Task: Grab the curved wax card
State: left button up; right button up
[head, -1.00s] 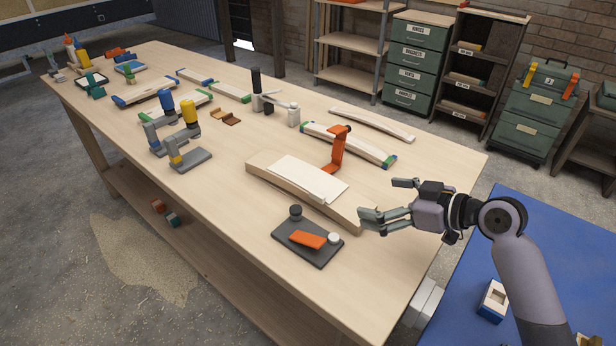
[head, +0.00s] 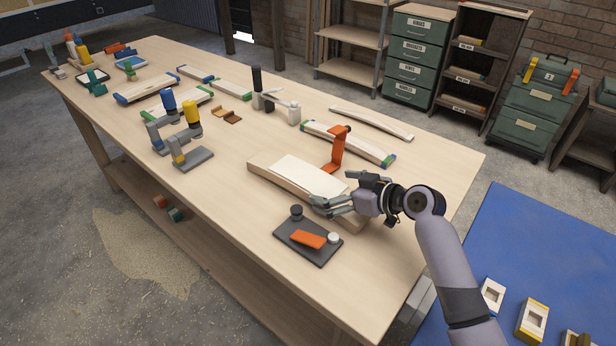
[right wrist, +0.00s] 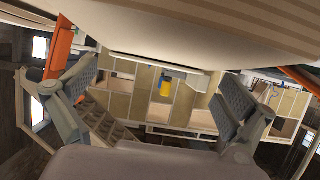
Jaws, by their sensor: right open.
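The curved wax card appears to be the thin off-white sheet (head: 305,178) lying along a curved wooden block (head: 258,172) near the table's front right end. My right gripper (head: 333,189) is open at the block's right end, with its fingers close to the card's right end. I cannot tell whether they touch it. In the right wrist view, the open fingers (right wrist: 155,95) are spread wide with nothing gripped between them. A pale curved surface (right wrist: 190,42) spans the top of that view, above the fingers; I cannot tell if it is card or block. My left gripper is not in view.
An orange bracket (head: 338,148) stands just behind the block. A dark tray (head: 290,248) with an orange bar and knobs lies in front. The table's right front corner (head: 390,270) is clear.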

jog(key=shift+d, duration=0.1)
jog(key=c, duration=0.9)
jog(key=shift+o, duration=0.2)
jog(key=shift+r, duration=0.15)
